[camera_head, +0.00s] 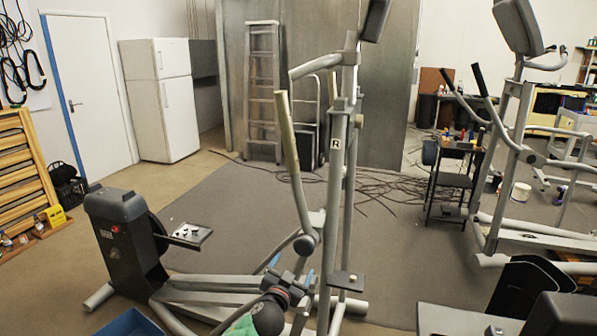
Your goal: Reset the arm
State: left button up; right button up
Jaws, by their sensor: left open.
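My left arm enters at the bottom centre of the head view, with a dark rounded link low in the picture. My left gripper (291,270) shows in front of the lower frame of the grey elliptical trainer (337,190). Its two blue-tipped fingers are apart, and I see nothing held between them. The trainer's rail and link lie behind it. I cannot tell whether the gripper touches them. My right gripper is not in view.
A blue box (130,323) is at the bottom left edge. A second trainer (515,130) stands at right, near a small dark trolley (452,180). A white fridge (160,100) and a ladder (263,90) stand behind. Cables lie on the grey mat (225,215), clear at left.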

pick_arm(q)
jog(key=w+a+f+g+y, duration=0.3)
jog(key=w+a+f+y, duration=0.15)
jog(key=a+f, duration=0.6)
jog(key=s+a+f+n+g, duration=0.15)
jog(key=s+f, duration=0.25)
jog(key=f, duration=0.4)
jog(key=s+a+f+g, duration=0.2)
jog(key=s+f, duration=0.1)
jog(key=f, duration=0.6)
jog(key=s+a+f+n+g, duration=0.15)
jog(key=s+f, duration=0.25)
jog(key=f, duration=0.4)
jog(key=s+a+f+n+g, duration=0.1)
jog(key=s+f+g, duration=0.2)
jog(key=s+f, duration=0.95)
jog(key=s+a+f+n+g, duration=0.1)
jog(key=s+f+g, duration=0.2)
jog(key=s+f, duration=0.95)
jog(key=s+d+f+g, duration=0.1)
jog(key=s, duration=1.8)
jog(key=shift+f+g, duration=0.3)
